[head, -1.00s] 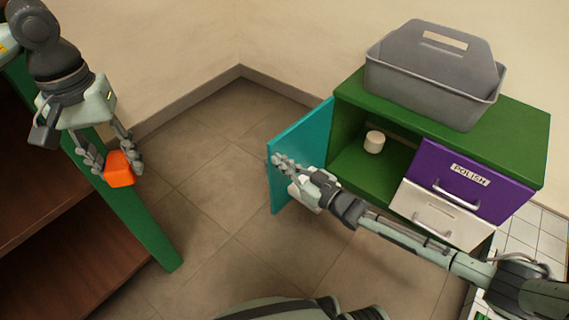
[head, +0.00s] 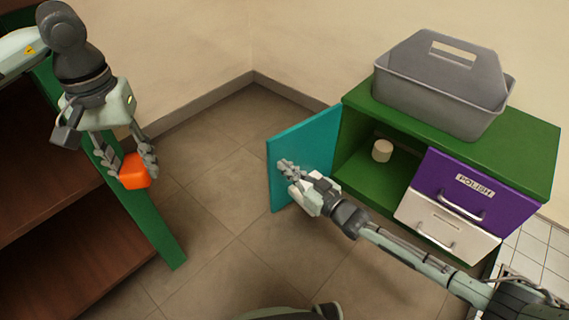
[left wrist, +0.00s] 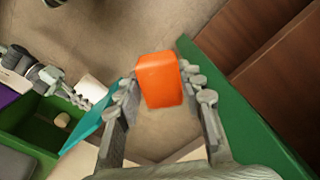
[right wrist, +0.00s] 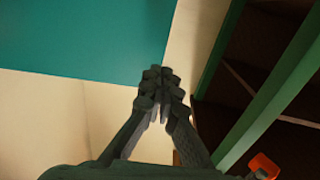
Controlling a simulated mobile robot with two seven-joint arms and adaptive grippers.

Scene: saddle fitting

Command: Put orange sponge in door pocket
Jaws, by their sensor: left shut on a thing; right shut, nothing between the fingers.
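The orange sponge (head: 135,172) is held in the air by my left gripper (head: 126,168), at the left of the head view. The sponge (left wrist: 159,80) shows between the fingertips in the left wrist view. The teal door (head: 298,150) of the green cabinet stands open. A white box-like part (left wrist: 91,92), perhaps the door pocket, is at the door in the left wrist view; in the head view it is mostly hidden by my right gripper. My right gripper (head: 287,168) is shut and empty in front of the door's face.
The green cabinet (head: 525,150) carries a grey caddy (head: 430,95). It has a purple drawer (head: 470,188) labelled POLISH, a white drawer (head: 445,225) and a white cylinder (head: 382,150) inside. A green-framed brown shelf (head: 60,220) stands left. Open floor lies between the shelf and the door.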

